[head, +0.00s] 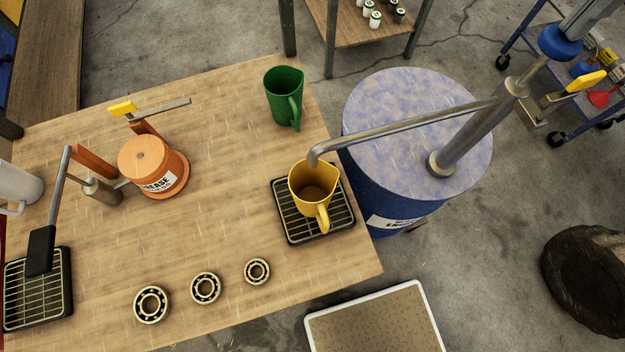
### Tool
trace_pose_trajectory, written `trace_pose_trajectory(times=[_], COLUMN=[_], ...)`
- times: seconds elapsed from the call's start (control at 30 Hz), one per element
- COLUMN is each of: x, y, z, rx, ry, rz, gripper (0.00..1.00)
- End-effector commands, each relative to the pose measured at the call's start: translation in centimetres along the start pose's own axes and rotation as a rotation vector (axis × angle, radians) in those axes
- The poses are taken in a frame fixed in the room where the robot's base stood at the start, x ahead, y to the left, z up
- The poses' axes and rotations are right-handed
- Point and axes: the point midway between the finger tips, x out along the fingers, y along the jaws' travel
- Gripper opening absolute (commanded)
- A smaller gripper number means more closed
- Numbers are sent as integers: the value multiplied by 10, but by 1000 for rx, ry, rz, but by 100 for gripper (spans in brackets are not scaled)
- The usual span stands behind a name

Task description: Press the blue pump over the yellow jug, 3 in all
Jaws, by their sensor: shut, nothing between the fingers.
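The yellow jug (299,183) stands upright on a black drip tray (338,222) at the table's right edge. Its inside looks dark; I cannot tell how much is in it. The blue drum (390,110) stands beside the table. The pump's metal column (470,138) rises from the drum top, and its long spout (400,122) ends above the jug's rim. The pump's blue knob (558,42) is atop its rod at the upper right.
A green jug (284,95), an orange grease pot (150,165) and three bearings (205,288) are on the table (220,230). A blue cart (540,20) stands behind.

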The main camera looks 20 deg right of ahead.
Motion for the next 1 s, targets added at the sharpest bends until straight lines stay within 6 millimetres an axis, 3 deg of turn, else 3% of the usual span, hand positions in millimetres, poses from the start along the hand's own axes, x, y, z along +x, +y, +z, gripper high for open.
trace_pose_trajectory(times=[1.0], x=[31], y=[-1], z=[0], rx=[0], ry=[1], rz=[-3], gripper=[0])
